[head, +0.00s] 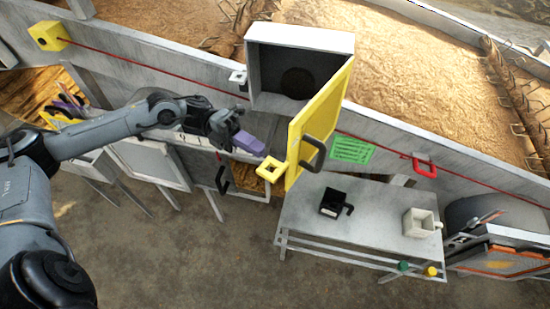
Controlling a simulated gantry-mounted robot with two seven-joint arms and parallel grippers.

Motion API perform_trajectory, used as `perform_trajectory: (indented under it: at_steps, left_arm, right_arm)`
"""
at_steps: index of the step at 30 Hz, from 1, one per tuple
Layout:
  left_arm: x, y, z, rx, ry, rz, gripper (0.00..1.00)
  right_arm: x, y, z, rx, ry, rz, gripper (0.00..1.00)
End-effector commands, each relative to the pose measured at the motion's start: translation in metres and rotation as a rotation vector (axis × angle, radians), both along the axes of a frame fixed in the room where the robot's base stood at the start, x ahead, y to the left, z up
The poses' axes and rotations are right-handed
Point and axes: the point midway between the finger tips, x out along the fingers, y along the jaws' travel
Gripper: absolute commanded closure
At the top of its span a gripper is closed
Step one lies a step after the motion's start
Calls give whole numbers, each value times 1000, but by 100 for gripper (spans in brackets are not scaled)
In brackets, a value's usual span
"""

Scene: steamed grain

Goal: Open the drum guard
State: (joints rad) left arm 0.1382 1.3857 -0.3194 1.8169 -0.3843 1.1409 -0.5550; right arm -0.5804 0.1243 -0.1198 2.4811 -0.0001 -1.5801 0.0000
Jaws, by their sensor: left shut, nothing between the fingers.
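The yellow guard panel (312,122) is hinged at the right side of an open grey box (315,38) and stands swung outward. The box interior shows, with a dark round shape (298,83) at the back. My left gripper (258,149) has lavender fingers, is shut and empty, and points at the yellow loop from the upper left. I cannot tell whether it touches the loop. My right gripper is not in view.
The floor in front is clear.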

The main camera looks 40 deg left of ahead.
Motion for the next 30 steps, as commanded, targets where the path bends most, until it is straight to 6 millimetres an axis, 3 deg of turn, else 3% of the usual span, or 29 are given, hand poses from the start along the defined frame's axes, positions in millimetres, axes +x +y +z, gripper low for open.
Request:
perform_trajectory:
  at_steps: [6,12,30]
  left_arm:
    - [3,-36,0,-3,-2,-2,100]
    - [6,-54,0,-2,-1,0,100]
    - [8,-68,-2,-3,0,4,100]
  right_arm:
    - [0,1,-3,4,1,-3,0]
    - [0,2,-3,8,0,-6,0]
    - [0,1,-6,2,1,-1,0]
